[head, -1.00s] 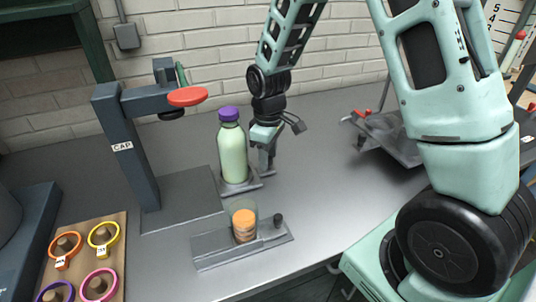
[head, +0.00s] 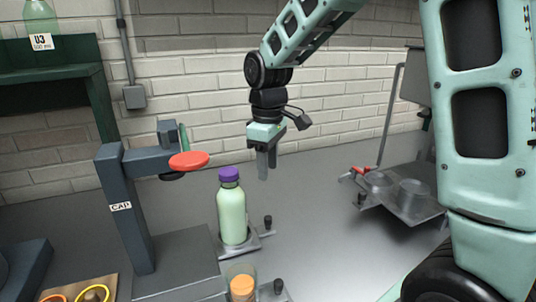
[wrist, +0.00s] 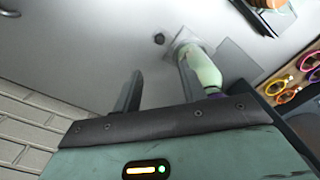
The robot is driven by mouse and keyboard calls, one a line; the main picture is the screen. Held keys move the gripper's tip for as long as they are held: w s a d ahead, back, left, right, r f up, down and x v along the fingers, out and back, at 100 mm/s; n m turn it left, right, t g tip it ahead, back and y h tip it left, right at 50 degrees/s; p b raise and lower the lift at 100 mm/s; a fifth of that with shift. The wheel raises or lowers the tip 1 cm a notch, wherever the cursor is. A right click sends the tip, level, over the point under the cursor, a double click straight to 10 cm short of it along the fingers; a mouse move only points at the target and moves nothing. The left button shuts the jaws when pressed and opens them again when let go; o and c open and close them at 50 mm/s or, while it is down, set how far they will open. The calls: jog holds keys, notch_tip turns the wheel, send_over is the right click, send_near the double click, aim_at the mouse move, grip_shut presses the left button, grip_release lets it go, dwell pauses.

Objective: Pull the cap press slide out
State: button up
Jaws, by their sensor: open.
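The cap press (head: 130,205) is a dark grey stand marked CAP, with a red disc (head: 188,160) on its arm. Its slide (head: 256,241) is a small plate reaching out to the right of the press base, with a black knob (head: 268,221) at its outer end. A pale green bottle (head: 232,212) with a purple cap stands upright on the slide, right of the red disc. My gripper (head: 267,168) is open and empty, above and behind the knob. The wrist view shows the knob (wrist: 158,38) apart from both fingers; one finger partly overlaps the bottle (wrist: 206,68).
A clear holder with orange caps (head: 242,286) sits on another plate with a knob in front. A metal fixture with cylinders (head: 408,195) stands at the right. A dark green shelf (head: 55,75) and brick wall bound the back. The grey bench between is clear.

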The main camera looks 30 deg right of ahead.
jog(key=shift+r, duration=1.2)
